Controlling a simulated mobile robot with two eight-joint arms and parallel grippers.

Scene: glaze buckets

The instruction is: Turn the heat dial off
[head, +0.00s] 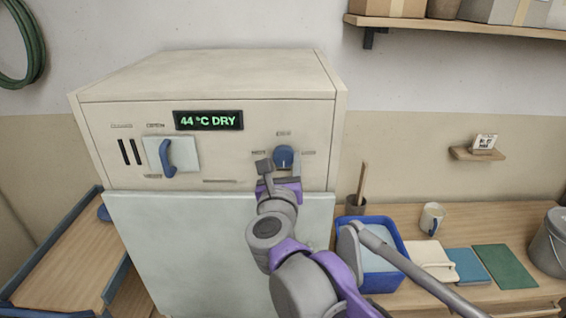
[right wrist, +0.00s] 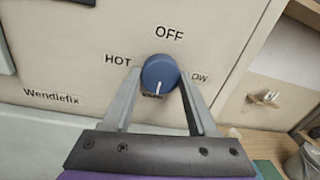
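The heat dial (right wrist: 160,76) is a round blue knob on the cream front of the drying cabinet (head: 210,80). In the head view the dial (head: 283,156) sits at the right of the panel. In the right wrist view its white mark points down, away from the OFF label above it; HOT is at its left and a partly covered label at its right. My right gripper (right wrist: 158,86) is open, with one finger on each side of the dial. Whether either finger touches it, I cannot tell. My left gripper is not in view.
The display (head: 209,120) reads 44 °C DRY. A panel with a blue handle (head: 168,158) is left of the dial. A pale door (head: 180,235) is below. A blue tub (head: 400,245), a mug (head: 432,217) and a bucket (head: 550,245) stand at the right.

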